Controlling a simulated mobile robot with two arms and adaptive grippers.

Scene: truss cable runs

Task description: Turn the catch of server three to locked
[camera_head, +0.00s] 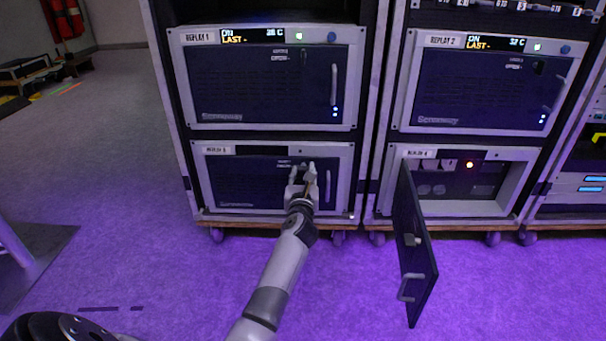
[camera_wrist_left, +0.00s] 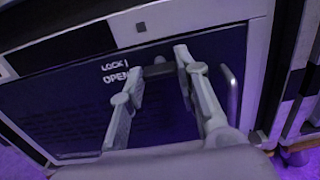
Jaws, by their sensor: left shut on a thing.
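Server three, labelled REPLAY 3 (camera_head: 218,150), is the lower unit in the left rack, with its dark front door (camera_head: 240,185) shut. My left gripper (camera_head: 303,170) is at the upper right of that door and hides the catch in the head view. In the left wrist view, the fingers of my left gripper (camera_wrist_left: 160,62) are shut on the dark catch (camera_wrist_left: 158,71). The LOCK and OPEN marks (camera_wrist_left: 115,71) are just left of the catch. I cannot tell which mark the catch points to. My right gripper is not in view.
The door's handle (camera_head: 328,187) is just right of my gripper. In the right rack, the lower server's door (camera_head: 410,240) hangs open toward me, with a red-orange light (camera_head: 469,165) inside the bay. Closed servers REPLAY 1 (camera_head: 265,85) and REPLAY 2 (camera_head: 470,90) are above.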

